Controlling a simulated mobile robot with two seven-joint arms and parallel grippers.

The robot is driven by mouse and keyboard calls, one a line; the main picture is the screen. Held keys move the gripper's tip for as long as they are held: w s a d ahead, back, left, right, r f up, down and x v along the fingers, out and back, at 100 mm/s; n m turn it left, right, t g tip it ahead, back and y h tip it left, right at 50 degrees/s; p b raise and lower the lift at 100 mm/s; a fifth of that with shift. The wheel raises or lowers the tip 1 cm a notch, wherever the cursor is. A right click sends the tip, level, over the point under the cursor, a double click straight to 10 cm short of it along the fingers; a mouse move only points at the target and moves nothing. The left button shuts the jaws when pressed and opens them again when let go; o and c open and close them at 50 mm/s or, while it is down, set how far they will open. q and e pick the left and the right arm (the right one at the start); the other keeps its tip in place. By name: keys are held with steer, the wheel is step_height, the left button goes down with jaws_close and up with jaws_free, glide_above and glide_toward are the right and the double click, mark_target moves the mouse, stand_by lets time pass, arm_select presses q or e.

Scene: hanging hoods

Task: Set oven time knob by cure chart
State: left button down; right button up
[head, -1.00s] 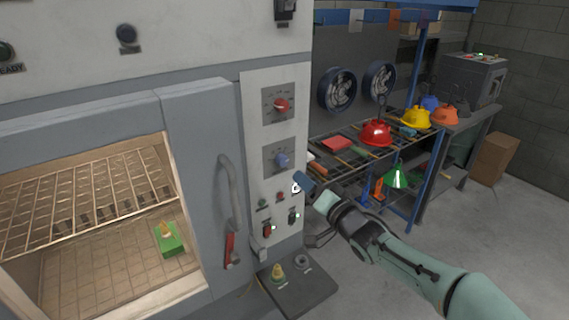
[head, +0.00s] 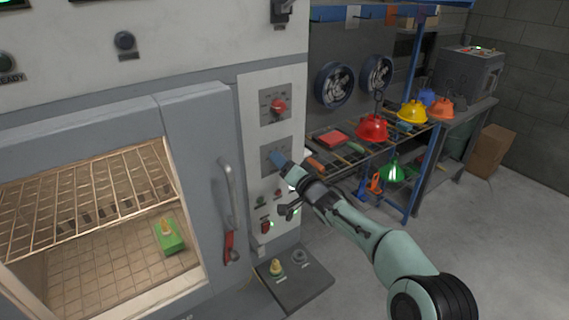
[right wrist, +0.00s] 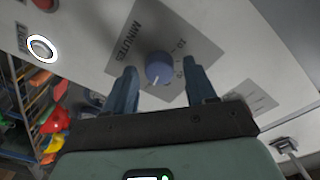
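The blue time knob (right wrist: 158,67) sits on a grey dial plate marked MINUTES in the right wrist view, with a white pointer line on its face. My right gripper (right wrist: 160,74) is open, its two blue fingers on either side of the knob, with gaps showing between knob and fingers. In the head view my right gripper (head: 278,159) is at the lower dial plate (head: 268,151) and covers the knob. The oven (head: 190,130) has its window at the left, with a green block (head: 171,236) inside. No cure chart can be made out. My left gripper is not in view.
A red knob (head: 278,106) sits on the dial above. The oven door handle (head: 229,194) stands out left of the panel. Small buttons and switches (head: 265,226) lie below. A shelf with coloured hoods (head: 372,128) stands to the right.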

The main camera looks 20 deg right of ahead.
steer(key=c, duration=0.8)
arm_select(q)
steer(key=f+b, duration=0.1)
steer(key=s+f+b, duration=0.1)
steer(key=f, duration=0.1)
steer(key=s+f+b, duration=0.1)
steer(key=b, duration=0.1)
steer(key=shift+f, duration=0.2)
arm_select(e)
steer(key=n+y, duration=0.1)
steer(key=n, duration=1.1)
steer(key=n+y, duration=0.1)
steer(key=n, duration=1.2)
steer(key=shift+d+f, duration=0.1)
steer(key=shift+f, duration=0.05)
steer(key=o, duration=1)
